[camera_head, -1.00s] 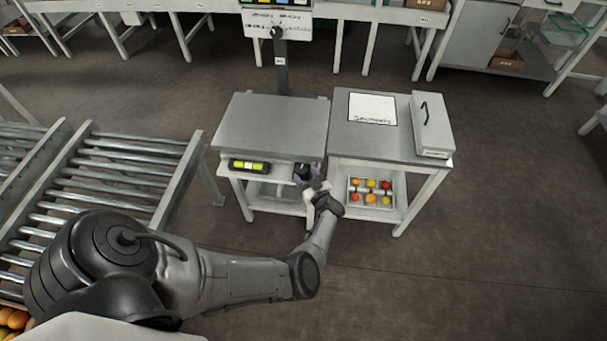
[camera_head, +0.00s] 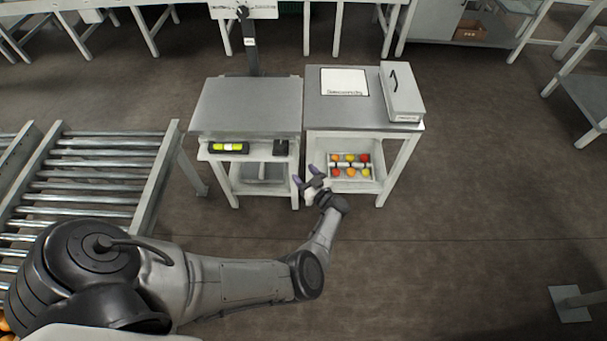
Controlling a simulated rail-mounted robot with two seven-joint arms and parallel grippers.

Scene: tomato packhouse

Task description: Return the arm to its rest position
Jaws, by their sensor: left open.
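My left arm (camera_head: 240,283) comes in from the lower left and reaches toward the two small grey tables. My right gripper is not in view.
The left table (camera_head: 247,105) carries a yellow-green level (camera_head: 229,147) on its ledge. The right table (camera_head: 337,114) holds a white sheet (camera_head: 344,81) and grey box (camera_head: 401,92); a tomato tray (camera_head: 350,178) sits below. A roller conveyor (camera_head: 89,182) stands left. Floor on the right is mostly clear.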

